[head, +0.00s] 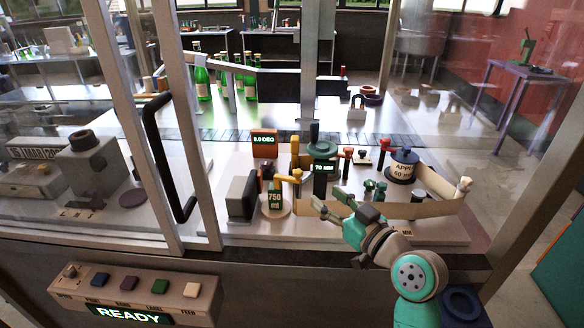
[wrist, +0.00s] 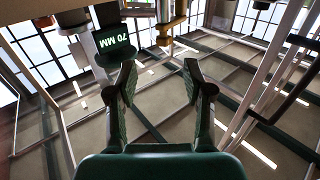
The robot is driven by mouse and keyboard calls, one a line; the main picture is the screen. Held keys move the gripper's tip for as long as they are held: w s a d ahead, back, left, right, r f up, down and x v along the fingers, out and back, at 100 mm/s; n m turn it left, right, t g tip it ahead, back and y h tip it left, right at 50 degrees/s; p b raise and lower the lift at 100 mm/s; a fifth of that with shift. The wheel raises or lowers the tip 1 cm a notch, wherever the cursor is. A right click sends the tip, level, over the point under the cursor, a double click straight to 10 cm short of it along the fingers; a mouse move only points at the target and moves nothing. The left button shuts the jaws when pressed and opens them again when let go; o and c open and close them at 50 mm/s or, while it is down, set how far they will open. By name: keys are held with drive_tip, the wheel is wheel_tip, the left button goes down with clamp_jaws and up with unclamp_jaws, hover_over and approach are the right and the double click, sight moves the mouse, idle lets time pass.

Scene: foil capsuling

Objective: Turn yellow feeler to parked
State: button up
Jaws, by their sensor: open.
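The yellow feeler (head: 289,178) is a small yellow arm with a knob, above the green "750 ml" sign in the head view. I cannot tell which marked position it points to. My gripper (head: 332,207) is right of and below it, apart from it, reaching into the machine from the front right. In the wrist view my gripper (wrist: 159,68) is open with nothing between its fingers. A yellow-brown post (wrist: 165,33) shows beyond the fingertips there; I cannot tell whether it belongs to the feeler.
A labelled spool (head: 403,168) sits to the right. Door handle (head: 160,155) and frame posts stand left. A button panel (head: 135,290) reads READY.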

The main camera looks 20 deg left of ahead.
sight(301, 175)
drive_tip(key=x, duration=0.7)
drive_tip(key=r+x, duration=0.1)
drive_tip(key=x, duration=0.3)
drive_tip(key=shift+a, duration=0.4)
clamp_jaws()
